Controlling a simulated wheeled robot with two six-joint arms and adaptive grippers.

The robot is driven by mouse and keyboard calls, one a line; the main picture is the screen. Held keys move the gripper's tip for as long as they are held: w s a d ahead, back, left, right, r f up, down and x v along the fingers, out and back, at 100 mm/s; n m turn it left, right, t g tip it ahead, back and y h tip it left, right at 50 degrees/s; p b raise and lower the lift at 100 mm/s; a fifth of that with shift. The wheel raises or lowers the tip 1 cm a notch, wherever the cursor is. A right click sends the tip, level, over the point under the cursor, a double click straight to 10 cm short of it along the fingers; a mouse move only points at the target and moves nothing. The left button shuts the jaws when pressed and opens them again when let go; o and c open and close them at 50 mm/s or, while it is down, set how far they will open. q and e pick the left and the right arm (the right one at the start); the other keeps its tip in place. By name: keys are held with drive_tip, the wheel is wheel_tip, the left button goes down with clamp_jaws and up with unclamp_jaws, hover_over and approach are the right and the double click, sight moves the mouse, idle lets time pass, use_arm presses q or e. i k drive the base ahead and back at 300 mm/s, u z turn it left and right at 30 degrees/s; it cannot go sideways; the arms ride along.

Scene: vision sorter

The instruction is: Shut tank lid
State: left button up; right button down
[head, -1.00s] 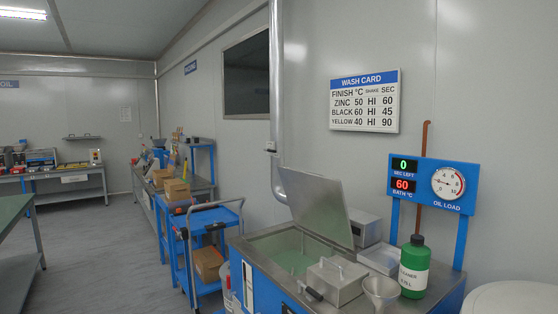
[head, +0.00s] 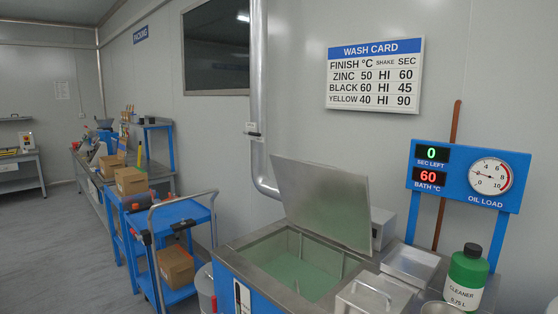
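The tank lid (head: 322,203) is a flat grey metal sheet, standing tilted up and back at the rear of the wash tank. The tank (head: 248,243) has a steel rim and a blue front, and its opening shows green liquid (head: 300,270) inside. Neither of my grippers is in the head view.
A lidded steel box with a handle (head: 375,297) and a green cleaner bottle (head: 468,275) stand right of the opening. A blue display panel (head: 468,178) reads 0 seconds and 60 °C. A blue cart (head: 180,222) with boxes stands left. Floor is clear at far left.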

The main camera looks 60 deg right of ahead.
sight(332, 203)
drive_tip(key=u, duration=0.05)
drive_tip(key=i, duration=1.1)
drive_tip(key=z, duration=0.9)
drive_tip(key=i, duration=0.7)
drive_tip(key=z, duration=0.85)
